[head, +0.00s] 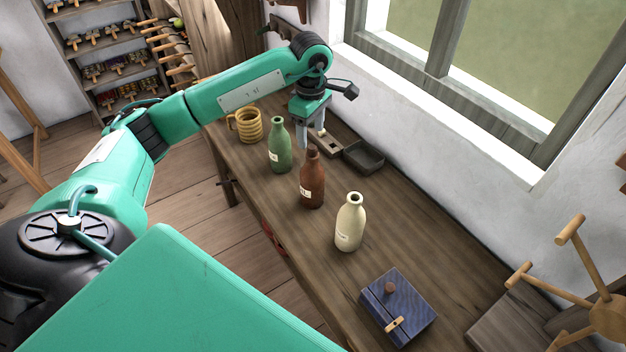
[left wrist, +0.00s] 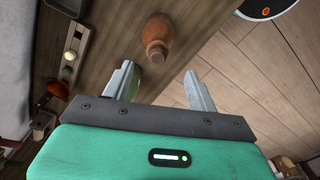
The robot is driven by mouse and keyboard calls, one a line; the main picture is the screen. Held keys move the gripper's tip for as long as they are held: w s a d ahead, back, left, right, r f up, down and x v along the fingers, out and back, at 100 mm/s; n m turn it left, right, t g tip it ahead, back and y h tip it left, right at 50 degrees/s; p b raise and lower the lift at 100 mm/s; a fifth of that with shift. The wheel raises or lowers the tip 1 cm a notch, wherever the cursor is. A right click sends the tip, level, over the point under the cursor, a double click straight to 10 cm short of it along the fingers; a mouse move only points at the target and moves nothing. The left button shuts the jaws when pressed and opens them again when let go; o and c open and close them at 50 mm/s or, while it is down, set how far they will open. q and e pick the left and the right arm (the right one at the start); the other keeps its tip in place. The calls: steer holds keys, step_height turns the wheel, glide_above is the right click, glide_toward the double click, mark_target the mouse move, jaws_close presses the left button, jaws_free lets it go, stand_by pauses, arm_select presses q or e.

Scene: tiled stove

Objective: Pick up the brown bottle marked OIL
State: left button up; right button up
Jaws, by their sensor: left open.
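The brown bottle (head: 312,185) stands upright on the wooden workbench, between a green bottle (head: 279,150) and a cream bottle (head: 349,225). It has a small pale label whose lettering is too small to read. My left gripper (head: 310,138) is open and empty, pointing down above the bench behind the brown bottle's neck in the head view. In the left wrist view the brown bottle (left wrist: 157,40) shows beyond the open fingertips (left wrist: 160,70), apart from them. A bit of green shows beside one finger there. My right gripper is not in view.
A yellow ribbed mug (head: 247,125) stands at the bench's far end. A dark tray (head: 363,157) lies near the wall below the window. A blue box (head: 398,306) sits toward the near end. Bare bench lies right of the cream bottle.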

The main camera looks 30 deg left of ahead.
mark_target(312, 147)
arm_select(q)
steer(key=f, duration=0.2)
steer(key=shift+w+f, duration=0.2)
steer(key=shift+f, duration=0.2)
steer(key=shift+s+f+p, duration=0.1)
steer(key=shift+f+p, duration=0.55)
steer(key=shift+p, duration=0.05)
step_height(312, 147, down, 4)
steer(key=shift+f+p, duration=0.1)
steer(key=shift+p, duration=1)
steer(key=shift+f, duration=0.2)
jaws_close()
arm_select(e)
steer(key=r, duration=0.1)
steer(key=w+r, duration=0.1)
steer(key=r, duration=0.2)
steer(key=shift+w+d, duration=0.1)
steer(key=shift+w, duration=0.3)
